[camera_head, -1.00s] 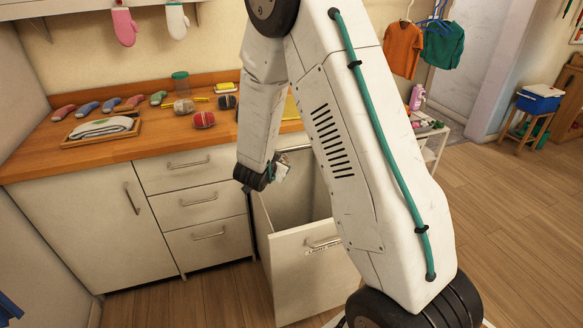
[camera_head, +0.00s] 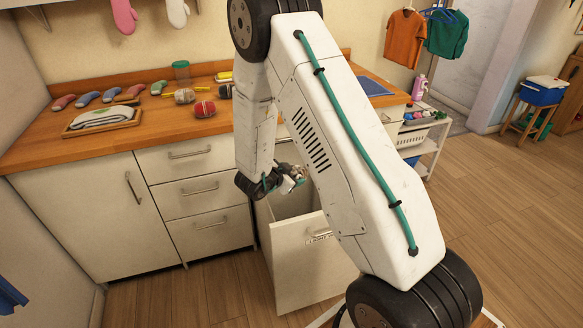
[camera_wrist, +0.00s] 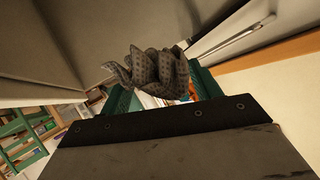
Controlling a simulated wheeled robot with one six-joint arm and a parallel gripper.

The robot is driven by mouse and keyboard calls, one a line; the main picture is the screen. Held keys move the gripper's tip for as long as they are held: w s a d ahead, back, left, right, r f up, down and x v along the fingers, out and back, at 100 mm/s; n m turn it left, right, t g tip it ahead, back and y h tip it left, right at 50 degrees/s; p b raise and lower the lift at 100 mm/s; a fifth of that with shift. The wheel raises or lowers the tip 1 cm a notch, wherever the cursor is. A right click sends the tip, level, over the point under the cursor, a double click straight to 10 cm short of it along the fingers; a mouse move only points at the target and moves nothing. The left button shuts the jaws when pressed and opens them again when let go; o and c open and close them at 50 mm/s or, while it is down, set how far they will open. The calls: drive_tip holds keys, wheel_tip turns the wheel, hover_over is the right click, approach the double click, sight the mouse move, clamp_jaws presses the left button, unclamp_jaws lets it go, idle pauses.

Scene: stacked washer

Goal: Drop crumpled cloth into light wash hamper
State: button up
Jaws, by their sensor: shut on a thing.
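A crumpled grey patterned cloth (camera_wrist: 150,74) is bunched between the green fingers of my gripper (camera_wrist: 160,88) in the wrist view. In the head view, my gripper (camera_head: 288,181) is shut on it, and the cloth (camera_head: 296,171) shows as a small pale and dark bundle. Both are over the opening of a pulled-out, open-topped hamper drawer (camera_head: 308,268).
A wooden counter (camera_head: 110,151) left of the hamper bears socks, yarn-like balls and a tray (camera_head: 103,122) with a folded cloth. Closed drawers (camera_head: 200,186) stand beside the hamper. A white shelf cart (camera_head: 432,150) stands behind on the right.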

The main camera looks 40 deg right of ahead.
drive_tip(key=shift+f, duration=0.15)
drive_tip(key=o, duration=1)
drive_tip(key=v, duration=0.7)
drive_tip(key=shift+s+a+r, duration=0.15)
drive_tip(key=shift+a+r, duration=0.05)
drive_tip(key=shift+a, duration=0.1)
